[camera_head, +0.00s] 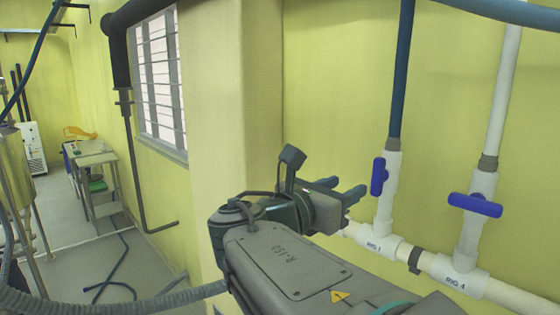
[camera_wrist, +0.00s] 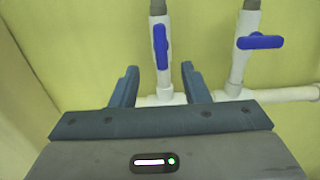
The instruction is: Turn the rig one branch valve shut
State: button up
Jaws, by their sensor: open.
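A white branch valve (camera_head: 385,190) with a blue handle (camera_head: 378,176) stands on the wall pipe. Its handle lies upright, in line with its pipe. The small label at its foot is hard to read, possibly RIG 1. My gripper (camera_head: 345,187) is open and empty, just left of this handle. In the wrist view the blue handle (camera_wrist: 161,46) shows ahead of my gripper (camera_wrist: 160,69), centred between the fingers and apart from them. A second valve to the right has a blue handle (camera_head: 475,205) turned crosswise to its pipe; it also shows in the wrist view (camera_wrist: 260,42).
A white horizontal pipe (camera_head: 440,267) joins both valves low on the yellow wall. A dark blue pipe (camera_head: 400,80) rises from the left valve. A wall pillar (camera_head: 235,110) stands behind my arm. A trolley (camera_head: 95,175) and a blue hose (camera_head: 110,275) are far left.

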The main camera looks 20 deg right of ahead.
aim_at(375, 173)
jog(key=p+x, duration=0.3)
jog(key=x, duration=1)
jog(key=shift+w+d, duration=0.1)
jog(key=shift+d, duration=0.1)
jog(key=c, duration=0.8)
